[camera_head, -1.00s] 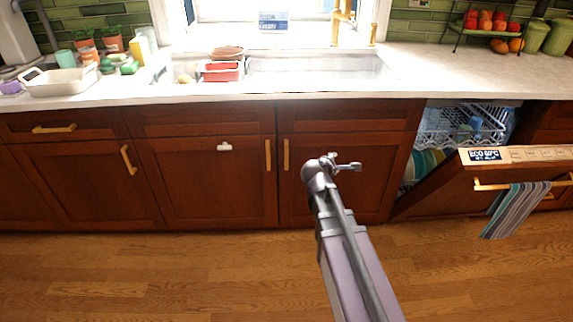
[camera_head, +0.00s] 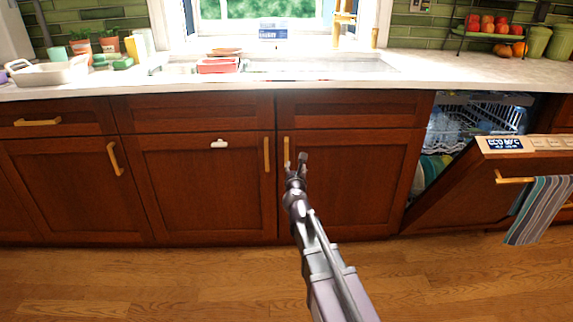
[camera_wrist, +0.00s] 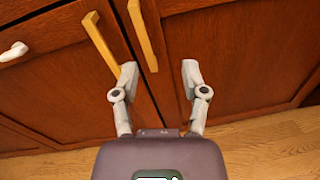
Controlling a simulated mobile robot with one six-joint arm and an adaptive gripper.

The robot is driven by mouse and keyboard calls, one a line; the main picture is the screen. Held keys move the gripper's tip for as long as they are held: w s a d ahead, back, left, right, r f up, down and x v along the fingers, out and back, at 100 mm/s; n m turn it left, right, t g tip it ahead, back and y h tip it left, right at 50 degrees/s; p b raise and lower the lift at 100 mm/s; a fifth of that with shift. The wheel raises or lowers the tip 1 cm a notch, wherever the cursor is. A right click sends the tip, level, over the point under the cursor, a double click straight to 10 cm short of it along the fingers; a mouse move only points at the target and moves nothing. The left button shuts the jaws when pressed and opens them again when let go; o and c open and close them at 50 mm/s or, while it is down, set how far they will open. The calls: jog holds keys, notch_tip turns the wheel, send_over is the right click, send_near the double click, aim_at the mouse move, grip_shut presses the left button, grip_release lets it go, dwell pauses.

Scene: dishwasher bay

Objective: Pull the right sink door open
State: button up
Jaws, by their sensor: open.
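The right sink door (camera_head: 350,180) is dark red-brown wood and stands closed under the sink. Its upright gold handle (camera_head: 286,150) is near the door's left edge; the handle also shows in the wrist view (camera_wrist: 143,38). My gripper (camera_head: 297,162) is in front of the door, at the handle's lower end. In the wrist view my gripper (camera_wrist: 160,75) is open and empty. The handle's lower end appears between the fingertips, nearer the left finger. I cannot tell whether they touch or how deep the handle sits.
The left sink door (camera_head: 200,190) is closed, its gold handle (camera_head: 266,155) close beside the right one. A white fitting (camera_head: 219,143) is on that door. At right, the dishwasher door (camera_head: 480,185) hangs partly open with a striped towel (camera_head: 538,210). The wooden floor (camera_head: 150,285) is clear.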

aim_at(287, 152)
jog(key=shift+w+a+f+n+y+b, duration=0.15)
jog(key=shift+a+f+n+y+b, duration=0.25)
jog(key=shift+a+f+n, duration=0.25)
jog(key=shift+w+a+f+n+y+b, duration=0.15)
jog(key=shift+a+f+n+y+b, duration=0.35)
jog(key=shift+n, duration=0.25)
jog(key=shift+w+r, duration=0.1)
jog(key=w, duration=1.3)
jog(key=shift+w, duration=0.35)
grip_shut()
